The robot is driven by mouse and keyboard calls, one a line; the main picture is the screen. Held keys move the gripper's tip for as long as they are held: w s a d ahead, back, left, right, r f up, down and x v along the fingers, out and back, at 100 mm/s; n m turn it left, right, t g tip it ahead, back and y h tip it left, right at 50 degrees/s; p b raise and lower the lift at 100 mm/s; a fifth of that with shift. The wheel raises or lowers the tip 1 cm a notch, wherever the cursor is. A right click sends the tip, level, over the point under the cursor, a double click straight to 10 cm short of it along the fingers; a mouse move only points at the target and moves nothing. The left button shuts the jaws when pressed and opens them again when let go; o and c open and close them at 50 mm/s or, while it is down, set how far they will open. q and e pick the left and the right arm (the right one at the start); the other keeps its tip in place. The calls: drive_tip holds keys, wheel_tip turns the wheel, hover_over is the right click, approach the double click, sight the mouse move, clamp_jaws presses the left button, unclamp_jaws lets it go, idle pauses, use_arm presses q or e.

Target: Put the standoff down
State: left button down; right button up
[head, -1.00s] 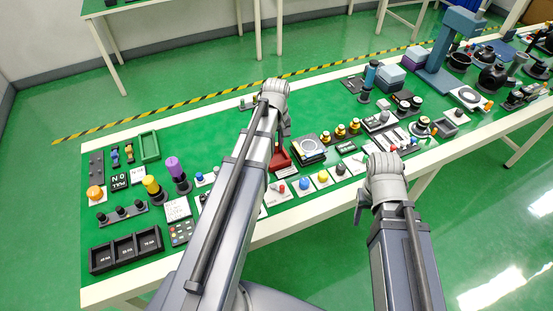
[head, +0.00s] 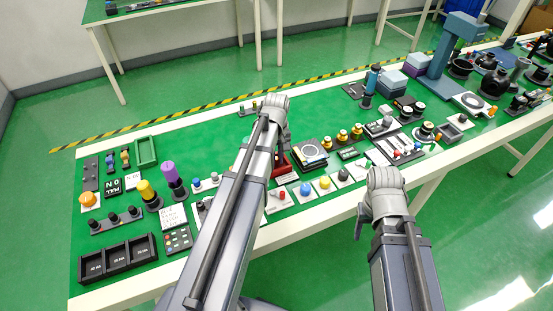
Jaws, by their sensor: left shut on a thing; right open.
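My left gripper (head: 275,104) is over the far part of the green-topped table (head: 215,143), seen from behind. Its fingers are mostly hidden by its own wrist. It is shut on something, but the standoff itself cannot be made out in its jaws. A few small brass-coloured pieces (head: 254,106) stand at the far table edge, just left of the gripper in the picture. My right gripper (head: 364,222) is open and empty by the table's near edge, with its fingers pointing down.
A red stand (head: 281,163) and a scale (head: 312,152) are right of the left forearm. Several coloured knobs line the near edge. At left are a green tray (head: 146,150) and a black three-compartment bin (head: 118,257). Green surface is clear left of the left gripper.

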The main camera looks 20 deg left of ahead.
sight(277, 158)
use_arm(q)
drive_tip(key=c, duration=1.1)
unclamp_jaws()
wheel_tip(277, 158, up, 12)
drive_tip(key=p, duration=1.3)
drive_tip(key=s+d+m, duration=0.4)
drive_tip(key=s+d, duration=0.1)
drive_tip(key=d, duration=0.2)
drive_tip(key=s+d+m, duration=0.4)
drive_tip(key=d+m, duration=0.1)
drive_tip(key=d, duration=0.2)
drive_tip(key=s+d+m+y, duration=0.1)
drive_tip(key=s+d+m, duration=0.3)
drive_tip(key=d, duration=0.3)
drive_tip(key=shift+s+d+r, duration=0.2)
drive_tip(key=shift+s+d, duration=0.2)
drive_tip(key=shift+s, duration=0.4)
